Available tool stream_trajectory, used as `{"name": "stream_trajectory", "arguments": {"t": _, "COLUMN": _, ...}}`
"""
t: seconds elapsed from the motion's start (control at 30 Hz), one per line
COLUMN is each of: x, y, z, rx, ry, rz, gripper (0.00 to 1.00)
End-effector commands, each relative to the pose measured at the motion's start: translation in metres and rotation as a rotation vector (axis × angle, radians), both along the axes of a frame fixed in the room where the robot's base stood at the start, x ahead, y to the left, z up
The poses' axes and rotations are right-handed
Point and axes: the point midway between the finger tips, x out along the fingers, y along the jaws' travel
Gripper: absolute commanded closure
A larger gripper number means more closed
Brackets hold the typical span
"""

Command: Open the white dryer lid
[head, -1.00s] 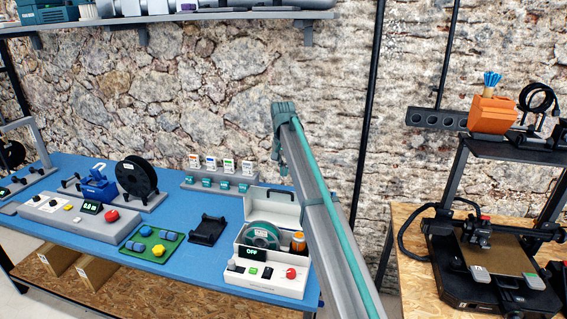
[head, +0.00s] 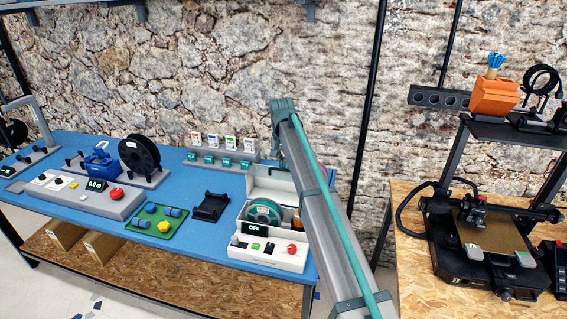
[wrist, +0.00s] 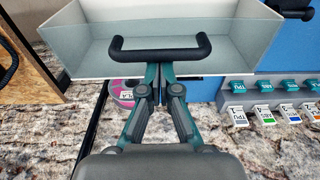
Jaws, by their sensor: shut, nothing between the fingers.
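The white dryer (head: 266,254) stands at the right end of the blue table, with an OFF display and a red knob. Its white lid (head: 271,183) stands raised at the back, and a teal spool (head: 263,210) shows inside. In the wrist view, the lid (wrist: 90,38) is a pale, shallow box shape with a black bar handle (wrist: 160,54). My gripper (wrist: 158,70) is shut and empty, its fingertips at the handle's middle; I cannot tell whether they touch it. In the head view my arm hides part of the dryer's right side, and the gripper is not visible.
A black holder (head: 211,207) and a green tray (head: 157,222) lie left of the dryer. A rack of labelled cards (head: 222,158) stands behind. A 3D printer (head: 490,240) is on the right-hand bench. The stone wall is close behind the table.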

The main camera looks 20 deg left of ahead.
Motion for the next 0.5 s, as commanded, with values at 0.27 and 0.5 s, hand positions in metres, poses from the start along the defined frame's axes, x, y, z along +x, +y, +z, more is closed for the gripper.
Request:
{"name": "stream_trajectory", "arguments": {"t": 0.27, "x": -0.025, "y": -0.004, "z": -0.001, "rx": 0.013, "ry": -0.113, "rz": 0.002, "gripper": 1.00}}
{"name": "stream_trajectory", "arguments": {"t": 0.5, "x": -0.029, "y": -0.003, "z": 0.005, "rx": 0.020, "ry": -0.175, "rz": 0.000, "gripper": 1.00}}
